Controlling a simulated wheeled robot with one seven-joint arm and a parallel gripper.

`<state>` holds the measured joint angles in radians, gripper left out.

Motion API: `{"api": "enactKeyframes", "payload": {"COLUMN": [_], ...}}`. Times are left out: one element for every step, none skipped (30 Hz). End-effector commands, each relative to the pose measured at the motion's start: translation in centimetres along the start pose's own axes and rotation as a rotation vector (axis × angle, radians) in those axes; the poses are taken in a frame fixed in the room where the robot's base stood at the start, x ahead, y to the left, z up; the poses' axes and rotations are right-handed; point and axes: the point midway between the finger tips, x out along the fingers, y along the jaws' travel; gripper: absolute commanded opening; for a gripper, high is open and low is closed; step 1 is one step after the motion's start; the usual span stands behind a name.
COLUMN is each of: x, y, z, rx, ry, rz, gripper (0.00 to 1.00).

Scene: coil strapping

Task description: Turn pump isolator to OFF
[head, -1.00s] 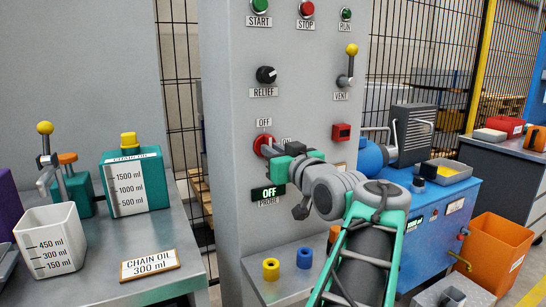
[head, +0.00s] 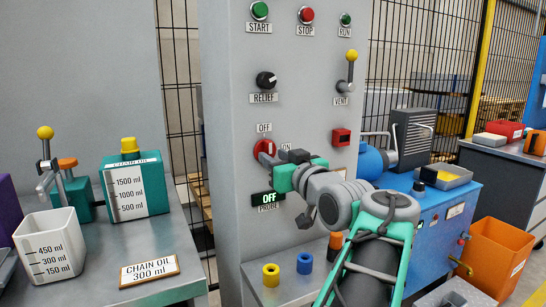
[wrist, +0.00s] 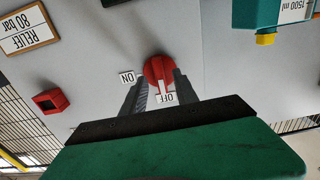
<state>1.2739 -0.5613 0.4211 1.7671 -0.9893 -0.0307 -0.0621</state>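The pump isolator is a red round knob (head: 264,149) on the grey panel, with an OFF label (head: 264,127) above it and an ON label at its right. In the wrist view, which is upside down, the knob (wrist: 155,69) has a white mark pointing down towards the OFF label (wrist: 168,98); the ON label (wrist: 127,77) is at the left. My gripper (head: 283,161) is just in front of the knob, to its right. In the wrist view my gripper (wrist: 160,85) is open, its dark fingers apart on either side of the knob. I cannot tell whether they touch it.
The RELIEF knob (head: 266,80) and VENT lever (head: 350,70) are above. A green-lit OFF probe display (head: 268,198) is below. A red box (head: 341,137) is right of the knob.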

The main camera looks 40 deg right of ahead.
Motion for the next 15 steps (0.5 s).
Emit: {"api": "enactKeyframes", "payload": {"x": [-1.1,-1.7,-2.6,-3.2,-3.8,-4.5,-4.9,-5.3,-5.7,-6.0,-6.2,-6.4,-6.5,-6.5,-6.5], "y": [0.2,0.2,0.3,0.3,0.2,0.2,0.2,0.2,0.2,0.1,0.1,0.1,0.0,0.0,0.0], "z": [-0.2,-0.2,-0.2,-0.2,-0.2,-0.1,-0.1,-0.1,-0.1,-0.1,0.0,0.0,0.0,0.0,0.0], "rx": [-0.001,-0.002,-0.001,-0.001,-0.002,-0.001,-0.001,-0.001,-0.001,-0.001,-0.001,0.0,0.0,0.0,0.0], "ry": [0.0,0.001,0.0,0.0,0.0,-0.001,-0.001,-0.001,-0.001,-0.001,-0.001,-0.001,-0.001,-0.001,-0.001], "rz": [0.008,0.008,0.009,0.009,0.009,0.009,0.008,0.007,0.006,0.005,0.004,0.003,0.002,0.001,0.001], "gripper": [0.35,0.35,0.35,0.35,0.35,0.35,0.35,0.35,0.35,0.35,0.35,0.35,0.35,0.35,0.35]}}
